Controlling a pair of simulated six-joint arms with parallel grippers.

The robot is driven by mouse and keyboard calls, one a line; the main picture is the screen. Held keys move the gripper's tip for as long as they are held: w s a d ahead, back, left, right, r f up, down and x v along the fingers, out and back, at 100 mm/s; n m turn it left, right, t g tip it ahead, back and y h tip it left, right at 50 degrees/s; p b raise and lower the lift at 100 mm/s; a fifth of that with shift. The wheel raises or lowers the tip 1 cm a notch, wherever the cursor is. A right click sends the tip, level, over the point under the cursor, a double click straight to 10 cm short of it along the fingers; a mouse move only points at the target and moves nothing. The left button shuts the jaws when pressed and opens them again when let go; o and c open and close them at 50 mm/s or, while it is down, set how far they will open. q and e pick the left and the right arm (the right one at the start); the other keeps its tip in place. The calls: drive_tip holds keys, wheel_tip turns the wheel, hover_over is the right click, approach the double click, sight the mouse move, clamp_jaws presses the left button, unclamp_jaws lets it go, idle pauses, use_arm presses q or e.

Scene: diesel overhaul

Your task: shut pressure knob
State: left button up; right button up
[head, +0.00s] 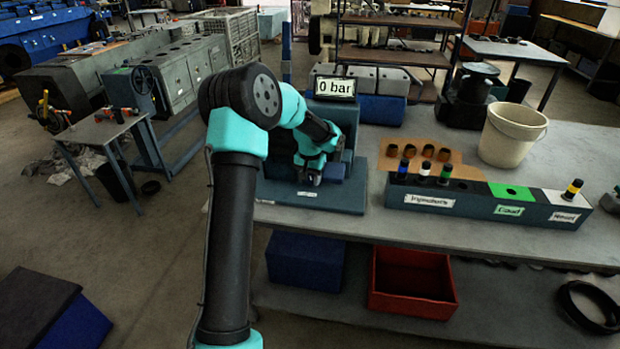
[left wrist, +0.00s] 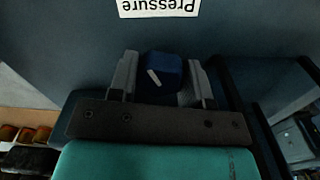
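The pressure knob (left wrist: 165,70) is dark blue with a white pointer mark that sits tilted in the left wrist view. It is on the dark face of the test stand (left wrist: 60,40), below the upside-down "Pressure" label (left wrist: 159,7). My left gripper (left wrist: 161,78) has one finger on each side of the knob, with hardly any gap, and looks shut on it. In the head view the left gripper (head: 310,176) is low at the front of the stand, and my arm hides the knob there. The display (head: 335,87) on top reads "0 bar". My right gripper is not in view.
Right of the stand, a rack (head: 470,202) holds several injectors in sections labelled Injectors, Good and Waste. A tan holder (head: 420,158) with dark cups and a white bucket (head: 512,135) stand behind it. A red bin (head: 412,302) is below the table.

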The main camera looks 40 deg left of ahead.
sight(310, 176)
use_arm(q)
drive_tip(key=o, duration=0.4)
drive_tip(key=shift+o, duration=0.2)
drive_tip(key=shift+r, duration=0.15)
wheel_tip(310, 176, up, 17)
idle(0.4)
